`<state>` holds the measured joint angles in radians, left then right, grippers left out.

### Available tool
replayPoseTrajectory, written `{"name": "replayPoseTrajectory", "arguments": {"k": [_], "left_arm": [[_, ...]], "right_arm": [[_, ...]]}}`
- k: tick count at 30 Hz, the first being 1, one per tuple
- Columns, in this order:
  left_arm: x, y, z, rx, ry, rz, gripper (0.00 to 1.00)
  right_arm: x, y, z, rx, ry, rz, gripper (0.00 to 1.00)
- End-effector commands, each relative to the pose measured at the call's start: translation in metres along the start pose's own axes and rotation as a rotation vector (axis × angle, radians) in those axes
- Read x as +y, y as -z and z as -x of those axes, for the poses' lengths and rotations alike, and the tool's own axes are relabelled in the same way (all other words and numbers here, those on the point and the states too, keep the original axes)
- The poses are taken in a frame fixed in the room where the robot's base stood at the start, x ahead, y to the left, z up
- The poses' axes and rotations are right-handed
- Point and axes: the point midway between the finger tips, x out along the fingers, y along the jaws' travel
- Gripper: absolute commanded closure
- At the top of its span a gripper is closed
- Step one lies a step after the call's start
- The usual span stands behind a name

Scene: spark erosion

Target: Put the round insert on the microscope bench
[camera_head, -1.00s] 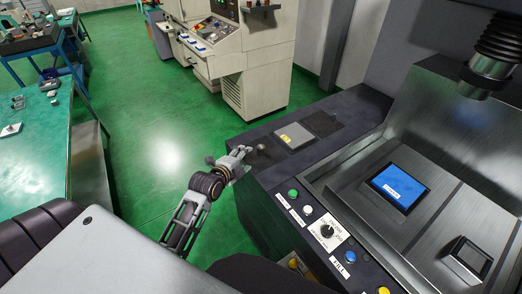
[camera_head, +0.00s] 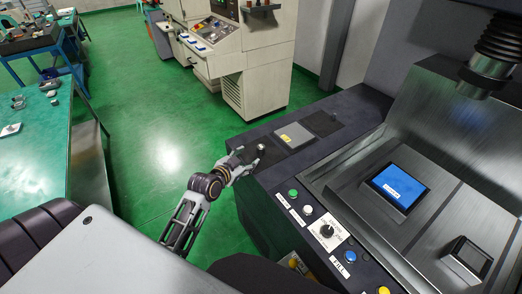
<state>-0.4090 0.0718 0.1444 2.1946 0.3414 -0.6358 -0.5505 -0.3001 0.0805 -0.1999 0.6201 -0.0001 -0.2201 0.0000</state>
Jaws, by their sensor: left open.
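My left gripper (camera_head: 252,160) is open at the left end of the dark ledge of the machine. A small round grey piece (camera_head: 261,148), perhaps the round insert, shows at its fingertips. It is too small to tell whether the fingers are around it or only beside it. My right gripper is not in view. A green-topped bench (camera_head: 45,165) with small parts on it stands at the left; I cannot tell whether it is the microscope bench.
A grey block with a yellow mark (camera_head: 294,135) lies on the ledge beyond my gripper. Buttons and a knob (camera_head: 327,231) line the machine's front edge. Green floor (camera_head: 160,130) lies open between bench and machine.

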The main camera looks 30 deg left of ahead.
Motion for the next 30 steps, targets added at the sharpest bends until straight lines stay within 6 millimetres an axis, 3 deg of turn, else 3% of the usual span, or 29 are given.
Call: {"name": "replayPoseTrajectory", "arguments": {"k": [12,30], "left_arm": [[-0.0004,0.0008,0.0000,0.004,0.001,0.308,0.43],[-0.0006,0.0009,-0.0060,0.004,0.001,0.324,0.43]], "right_arm": [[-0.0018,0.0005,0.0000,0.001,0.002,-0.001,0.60],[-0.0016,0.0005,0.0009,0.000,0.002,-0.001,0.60]]}}
